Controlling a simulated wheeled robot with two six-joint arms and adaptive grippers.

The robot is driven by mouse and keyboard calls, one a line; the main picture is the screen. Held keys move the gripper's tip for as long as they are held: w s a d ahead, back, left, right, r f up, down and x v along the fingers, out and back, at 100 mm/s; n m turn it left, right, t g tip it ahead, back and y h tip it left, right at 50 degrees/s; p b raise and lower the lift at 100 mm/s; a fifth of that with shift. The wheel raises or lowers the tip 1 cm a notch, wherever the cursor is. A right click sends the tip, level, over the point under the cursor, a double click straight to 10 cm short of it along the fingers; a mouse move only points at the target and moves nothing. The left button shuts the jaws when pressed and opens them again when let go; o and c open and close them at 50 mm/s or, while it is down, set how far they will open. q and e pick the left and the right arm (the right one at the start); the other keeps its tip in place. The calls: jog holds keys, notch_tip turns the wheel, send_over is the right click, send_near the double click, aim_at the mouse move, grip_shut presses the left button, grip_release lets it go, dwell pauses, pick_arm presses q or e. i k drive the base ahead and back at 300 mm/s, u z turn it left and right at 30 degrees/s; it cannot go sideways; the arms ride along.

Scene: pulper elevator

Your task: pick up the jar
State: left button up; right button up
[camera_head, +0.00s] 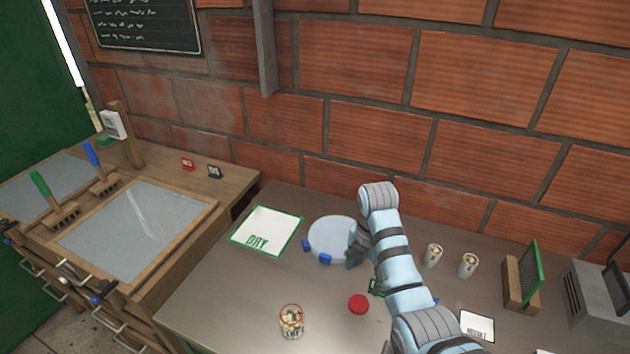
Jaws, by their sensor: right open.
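A clear jar (291,321) with pale contents and a red rim stands upright near the front edge of the grey table. A round red piece (358,304), possibly its lid, lies to its right. My right arm comes in from the bottom right, and my right gripper (354,248) is over the right side of a pale round plate (330,238). It is open and apart from the jar, farther back and to the right. Its fingers are partly hidden by my own arm. My left gripper is out of view.
Two small blue pieces (325,259) lie by the plate. A "DRY" mat (266,230) is left of it. Two small cups (433,255) (468,264), a green-framed board (528,274) and a grey machine (598,300) stand right. Table left of the jar is clear.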

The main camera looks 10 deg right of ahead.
aim_at(291, 317)
jog(key=k, duration=1.5)
